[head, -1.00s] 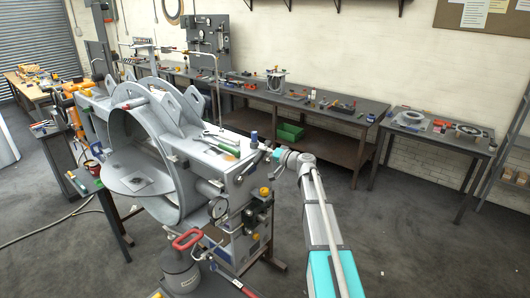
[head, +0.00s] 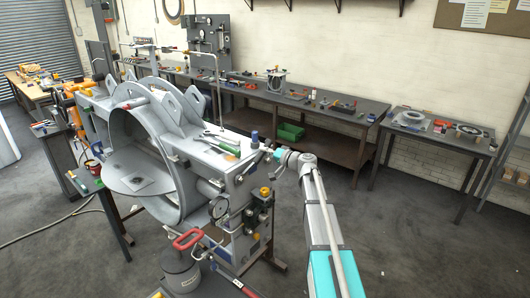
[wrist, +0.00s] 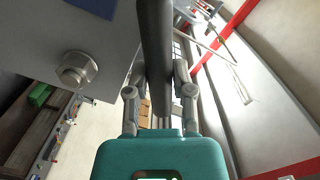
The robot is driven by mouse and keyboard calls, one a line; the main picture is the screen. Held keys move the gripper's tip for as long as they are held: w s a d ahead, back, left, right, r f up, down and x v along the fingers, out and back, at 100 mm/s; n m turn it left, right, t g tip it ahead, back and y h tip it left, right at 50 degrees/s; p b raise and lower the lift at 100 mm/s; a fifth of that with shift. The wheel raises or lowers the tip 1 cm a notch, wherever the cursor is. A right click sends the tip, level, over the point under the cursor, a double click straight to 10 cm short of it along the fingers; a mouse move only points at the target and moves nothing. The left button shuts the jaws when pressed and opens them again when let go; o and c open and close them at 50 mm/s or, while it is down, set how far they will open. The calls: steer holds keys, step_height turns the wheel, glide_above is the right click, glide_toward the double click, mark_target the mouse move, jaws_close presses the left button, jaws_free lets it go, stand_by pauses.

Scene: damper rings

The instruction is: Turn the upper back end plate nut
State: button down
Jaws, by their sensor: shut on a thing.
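The large grey machine (head: 190,160) with the round opening stands in the middle of the head view. My gripper (head: 272,153) is at the right end of its end plate, small and hard to make out there. In the wrist view my gripper (wrist: 159,90) has its two fingers on either side of a dark grey bar (wrist: 155,40), shut on it. The bar runs up past the fingers and hides what lies behind. A silver nut (wrist: 76,68) sits on the grey plate (wrist: 110,40) to the left, apart from my fingers. I cannot tell whether the bar reaches a nut.
Tools, one with a green handle (head: 228,149), lie on top of the machine. A long bench (head: 310,105) and a side table (head: 440,146) stand behind. The floor right of my arm is clear.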

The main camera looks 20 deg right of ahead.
steer(key=shift+v, duration=0.95)
stand_by(1.0)
steer(key=shift+v, duration=1.35)
steer(key=shift+s, duration=0.1)
steer(key=shift+f, duration=0.1)
